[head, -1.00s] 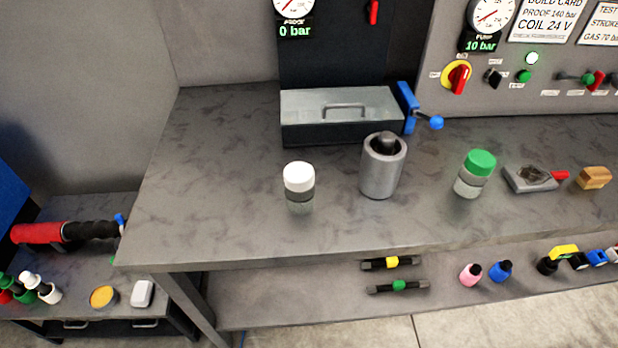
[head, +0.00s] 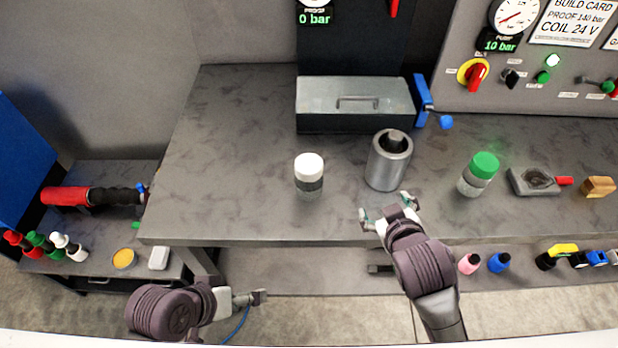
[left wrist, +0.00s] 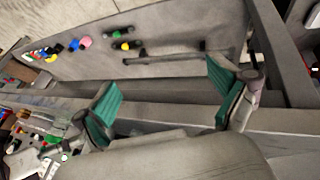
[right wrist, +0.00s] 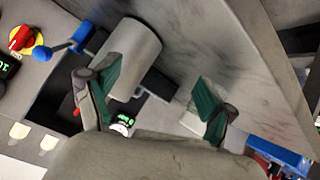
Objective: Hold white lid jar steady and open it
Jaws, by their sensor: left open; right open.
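The white lid jar (head: 309,175) stands upright on the grey workbench in the head view, left of a metal cylinder. Its white lid (head: 308,165) is on it. My right gripper (head: 388,212) is open and empty over the bench's front edge, right of the jar and apart from it. In the right wrist view its fingers (right wrist: 155,98) are spread. My left gripper (head: 260,297) is low in front of the bench, below and left of the jar. In the left wrist view its fingers (left wrist: 165,95) are wide apart with nothing held between them.
The metal cylinder (head: 388,160) stands close right of the jar. A green lid jar (head: 479,174) is farther right. A metal box with a handle (head: 354,104) stands behind. The bench (head: 230,170) left of the jar is clear. Small bottles lie on the lower shelf.

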